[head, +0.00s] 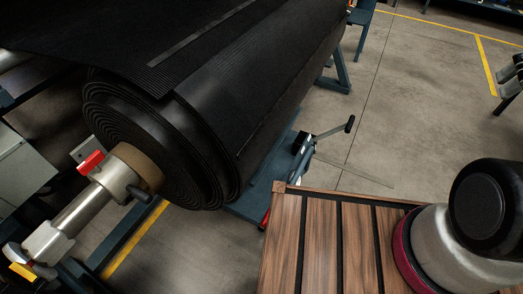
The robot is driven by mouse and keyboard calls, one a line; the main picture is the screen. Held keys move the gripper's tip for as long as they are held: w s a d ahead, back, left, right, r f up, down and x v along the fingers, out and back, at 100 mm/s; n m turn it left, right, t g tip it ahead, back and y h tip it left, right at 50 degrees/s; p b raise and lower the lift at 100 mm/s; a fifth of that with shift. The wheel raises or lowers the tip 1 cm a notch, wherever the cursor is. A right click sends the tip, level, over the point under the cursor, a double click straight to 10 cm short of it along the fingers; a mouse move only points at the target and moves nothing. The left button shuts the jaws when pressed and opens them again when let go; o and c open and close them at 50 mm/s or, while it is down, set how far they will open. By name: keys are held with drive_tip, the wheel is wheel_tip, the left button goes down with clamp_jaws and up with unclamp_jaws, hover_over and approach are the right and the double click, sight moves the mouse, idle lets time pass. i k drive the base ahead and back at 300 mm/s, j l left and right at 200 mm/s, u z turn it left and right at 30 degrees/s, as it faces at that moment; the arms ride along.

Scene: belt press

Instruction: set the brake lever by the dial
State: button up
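A lever with a black grip (349,124) sticks out to the right of a blue-grey bracket beside the large black belt roll (210,120). Its metal arm rises toward the right. A small red part (92,162) sits at the collar on the roll's shaft at the left. I cannot tell for certain which of these is the brake lever. No dial face can be made out. My gripper is not in view; a white and black rounded part at the lower right appears to be part of my arm.
The metal shaft (75,212) runs from the roll's core to a yellow-marked end at the lower left. A wood-slatted surface (318,240) fills the lower middle. Blue frame legs (340,72) stand behind the roll. Concrete floor (420,90) is open at the right.

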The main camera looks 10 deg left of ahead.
sight(264, 223)
drive_tip(key=k+l+u, duration=0.2)
drive_tip(key=k+u, duration=0.25)
drive_tip(key=k+l+u, duration=0.1)
drive_tip(key=k+u, duration=0.2)
drive_tip(key=u, duration=0.15)
